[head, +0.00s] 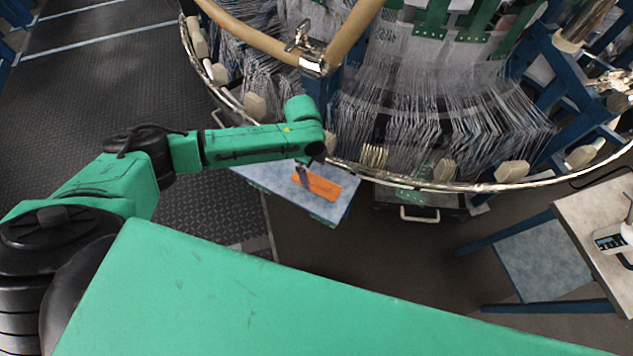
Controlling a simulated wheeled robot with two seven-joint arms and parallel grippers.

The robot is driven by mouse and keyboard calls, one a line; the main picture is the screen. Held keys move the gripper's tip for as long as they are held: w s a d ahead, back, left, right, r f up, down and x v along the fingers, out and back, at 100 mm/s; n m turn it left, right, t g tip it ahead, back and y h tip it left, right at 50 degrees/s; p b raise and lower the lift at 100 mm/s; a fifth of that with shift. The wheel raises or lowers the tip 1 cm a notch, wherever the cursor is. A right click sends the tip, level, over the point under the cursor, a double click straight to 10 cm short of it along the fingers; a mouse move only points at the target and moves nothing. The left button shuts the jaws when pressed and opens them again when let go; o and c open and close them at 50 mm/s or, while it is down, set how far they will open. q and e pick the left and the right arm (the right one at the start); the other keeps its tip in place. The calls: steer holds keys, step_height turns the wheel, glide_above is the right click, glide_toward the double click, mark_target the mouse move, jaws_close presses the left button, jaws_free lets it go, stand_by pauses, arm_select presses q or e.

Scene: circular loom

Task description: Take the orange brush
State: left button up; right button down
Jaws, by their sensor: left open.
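The orange brush (322,186) lies flat on a small light-blue platform (345,205) under the near rim of the loom. My left arm reaches in from the left, and its left gripper (303,175) points down at the left end of the brush. The gripper is small in the picture and partly hidden by my wrist. It is open, and its fingers show right at or just above the brush; I cannot tell whether they touch it. My right gripper is not in view.
The circular loom's metal rim (400,183), with pale blocks and many threads, curves close above my wrist. A drawer-like box with a handle (420,216) stands right of the platform. A table (600,225) and a blue stool (540,262) are at the right.

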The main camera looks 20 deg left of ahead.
mark_target(316, 177)
arm_select(q)
steer(key=f, duration=0.5)
steer(key=shift+s+d+f, duration=0.15)
steer(key=shift+d+f, duration=0.05)
steer(key=shift+d, duration=0.15)
steer(key=shift+r, duration=0.1)
jaws_close()
